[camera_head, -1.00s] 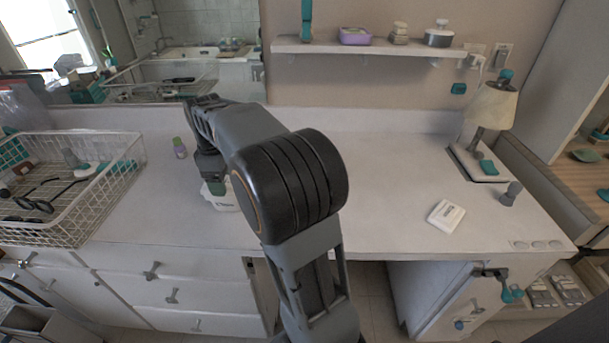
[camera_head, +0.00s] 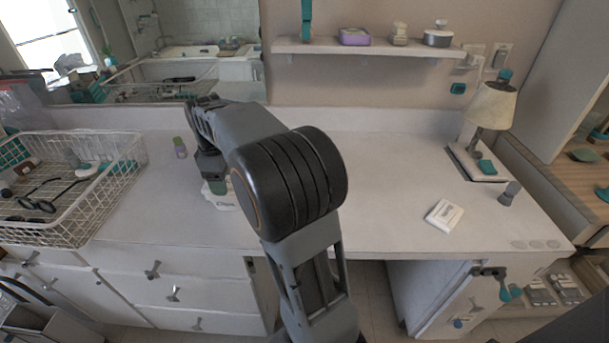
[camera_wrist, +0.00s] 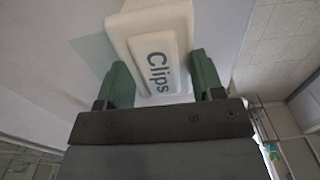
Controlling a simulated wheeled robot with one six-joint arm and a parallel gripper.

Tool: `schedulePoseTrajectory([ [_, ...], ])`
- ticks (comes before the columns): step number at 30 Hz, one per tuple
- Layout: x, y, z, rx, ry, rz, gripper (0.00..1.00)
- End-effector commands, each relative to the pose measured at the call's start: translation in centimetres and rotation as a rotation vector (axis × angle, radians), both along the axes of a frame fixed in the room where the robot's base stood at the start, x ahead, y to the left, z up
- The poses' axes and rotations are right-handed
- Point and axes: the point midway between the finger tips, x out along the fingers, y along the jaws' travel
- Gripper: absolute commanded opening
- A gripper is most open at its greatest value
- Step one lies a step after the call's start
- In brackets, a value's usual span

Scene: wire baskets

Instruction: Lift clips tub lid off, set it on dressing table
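The white clips tub (camera_head: 224,202) stands on the dressing table (camera_head: 380,185), left of centre. In the wrist view the tub (camera_wrist: 150,25) shows the dark word "Clips" on its face. My gripper (camera_head: 214,186) points down at the tub from above. In the wrist view the green fingers of my gripper (camera_wrist: 164,82) stand on either side of the tub's narrower near part. They look very close to it; whether they press on it I cannot tell. I cannot make out the lid's seam, and my arm hides part of the tub in the head view.
A white wire basket (camera_head: 70,205) with several items stands at the left. A lamp (camera_head: 490,110) and a white square item (camera_head: 444,215) are at the right. The table's middle right is clear.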

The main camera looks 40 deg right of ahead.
Motion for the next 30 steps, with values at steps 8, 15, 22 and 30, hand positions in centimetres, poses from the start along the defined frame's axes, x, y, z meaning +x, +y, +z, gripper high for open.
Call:
schedulePoseTrajectory([
  [8, -0.15, -0.02, -0.74, 0.002, 0.014, -0.001, 0.23],
  [15, -0.16, 0.04, -0.73, 0.003, 0.015, 0.0, 0.07],
  [22, -0.16, 0.08, -0.58, 0.003, 0.015, 0.001, 0.07],
  [30, -0.17, 0.13, -0.13, 0.004, 0.015, 0.0, 0.07],
])
